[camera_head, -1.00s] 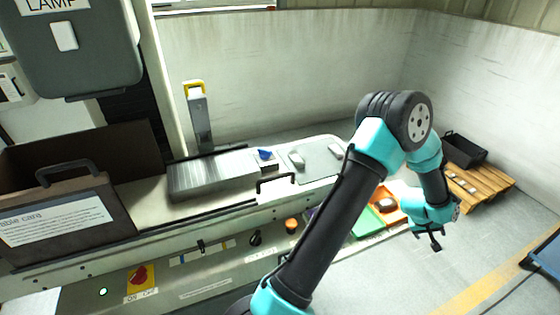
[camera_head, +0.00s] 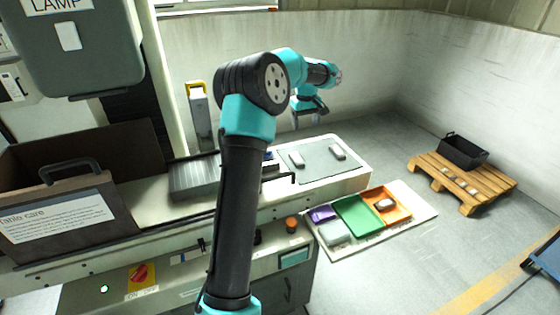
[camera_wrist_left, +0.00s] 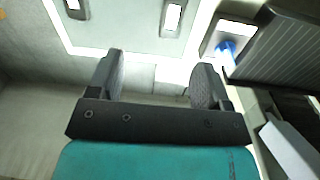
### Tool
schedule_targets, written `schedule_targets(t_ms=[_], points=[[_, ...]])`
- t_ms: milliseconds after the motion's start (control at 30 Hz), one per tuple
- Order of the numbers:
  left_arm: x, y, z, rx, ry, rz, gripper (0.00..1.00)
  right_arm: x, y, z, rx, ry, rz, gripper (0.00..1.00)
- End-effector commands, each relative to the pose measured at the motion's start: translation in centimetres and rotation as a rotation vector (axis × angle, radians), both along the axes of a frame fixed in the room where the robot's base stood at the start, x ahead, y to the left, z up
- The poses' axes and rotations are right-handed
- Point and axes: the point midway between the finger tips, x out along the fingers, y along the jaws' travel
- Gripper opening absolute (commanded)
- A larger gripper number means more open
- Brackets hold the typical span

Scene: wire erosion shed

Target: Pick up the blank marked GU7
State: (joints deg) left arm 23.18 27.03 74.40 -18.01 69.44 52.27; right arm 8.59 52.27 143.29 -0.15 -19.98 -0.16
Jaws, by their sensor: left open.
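Two small grey blanks lie on the pale plate (camera_head: 318,166) on the machine bed: a left blank (camera_head: 296,160) and a right blank (camera_head: 337,152). In the left wrist view two blanks show near the top edge, one at left (camera_wrist_left: 75,8) and one near the middle (camera_wrist_left: 172,17). Another blank (camera_head: 384,204) lies in the orange tray (camera_head: 402,213). No GU7 mark can be read on any blank. My left gripper (camera_head: 308,119) is open and empty, above and behind the plate; its spread fingers show in the left wrist view (camera_wrist_left: 157,80). My right gripper is not in view.
A green tray (camera_head: 360,218) and purple tray (camera_head: 321,214) stand beside the orange one. A wooden pallet (camera_head: 428,168) at right holds a black bin (camera_head: 464,151) and several small pieces. A ribbed grey block (camera_head: 192,180) stands left of the plate. A wall stands close behind.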

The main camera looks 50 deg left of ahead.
Motion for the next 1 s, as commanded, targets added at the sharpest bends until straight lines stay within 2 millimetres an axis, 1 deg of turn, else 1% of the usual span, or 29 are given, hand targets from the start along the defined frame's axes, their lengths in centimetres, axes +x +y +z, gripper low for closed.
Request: schedule_targets(t_ms=[33, 133, 400, 533, 667, 1000], points=[[-0.6, 0.5, 0.6, 0.006, 0.018, 0.010, 0.72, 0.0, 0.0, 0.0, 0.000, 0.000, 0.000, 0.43], [-1.3, 1.0, 1.0, 0.011, 0.041, 0.019, 0.72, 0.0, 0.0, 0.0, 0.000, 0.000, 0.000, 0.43], [-1.3, 1.0, 1.0, 0.011, 0.041, 0.019, 0.72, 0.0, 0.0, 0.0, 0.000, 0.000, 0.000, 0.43], [-1.3, 1.0, 0.5, 0.011, 0.042, 0.018, 0.72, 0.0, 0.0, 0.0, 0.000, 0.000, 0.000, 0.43], [-1.3, 1.0, -1.0, 0.010, 0.044, 0.017, 0.72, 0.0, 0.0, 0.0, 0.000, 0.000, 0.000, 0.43], [-1.3, 1.0, -6.8, 0.009, 0.043, 0.018, 0.72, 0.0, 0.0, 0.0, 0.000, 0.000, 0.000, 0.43]])
